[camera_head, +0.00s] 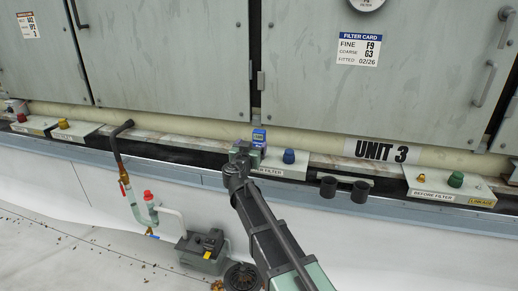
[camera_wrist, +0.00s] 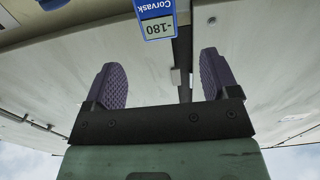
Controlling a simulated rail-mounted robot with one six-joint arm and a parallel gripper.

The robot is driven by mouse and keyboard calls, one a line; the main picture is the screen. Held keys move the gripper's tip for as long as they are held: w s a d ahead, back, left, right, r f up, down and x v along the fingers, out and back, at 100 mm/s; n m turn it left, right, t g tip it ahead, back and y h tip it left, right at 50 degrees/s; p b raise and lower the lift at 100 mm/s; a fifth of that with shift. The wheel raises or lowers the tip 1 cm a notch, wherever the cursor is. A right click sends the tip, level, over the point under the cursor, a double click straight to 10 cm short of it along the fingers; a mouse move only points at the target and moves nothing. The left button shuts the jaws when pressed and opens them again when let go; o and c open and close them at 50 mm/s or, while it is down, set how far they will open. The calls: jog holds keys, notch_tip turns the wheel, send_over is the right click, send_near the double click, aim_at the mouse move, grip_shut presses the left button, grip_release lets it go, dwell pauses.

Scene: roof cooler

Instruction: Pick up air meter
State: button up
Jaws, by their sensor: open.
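The air meter (camera_head: 258,138) is a small blue device with a pale display. It stands upright on the ledge by the label ending in "FILTER". In the wrist view the air meter (camera_wrist: 157,20) appears upside down at the top edge, reading -180 with the name Corvask; part of it is cut off. My gripper (camera_head: 243,152) is close to it, just left and in front in the head view. In the wrist view my gripper (camera_wrist: 160,70) is open with purple ribbed fingers apart and nothing between them. The meter lies beyond the fingertips, roughly between their lines.
A blue cap (camera_head: 289,156) sits close right of the meter. Two black cups (camera_head: 344,188) hang at the ledge's front further right. A green knob (camera_head: 456,179) is on the right plate. A hose with a red valve (camera_head: 125,188) hangs at left. Large cabinet doors (camera_head: 170,50) stand behind.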

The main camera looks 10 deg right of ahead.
aim_at(258, 135)
jog(key=x, duration=1)
grip_shut()
jog(key=shift+r, duration=0.1)
notch_tip(258, 135, up, 20)
jog(key=p, duration=2)
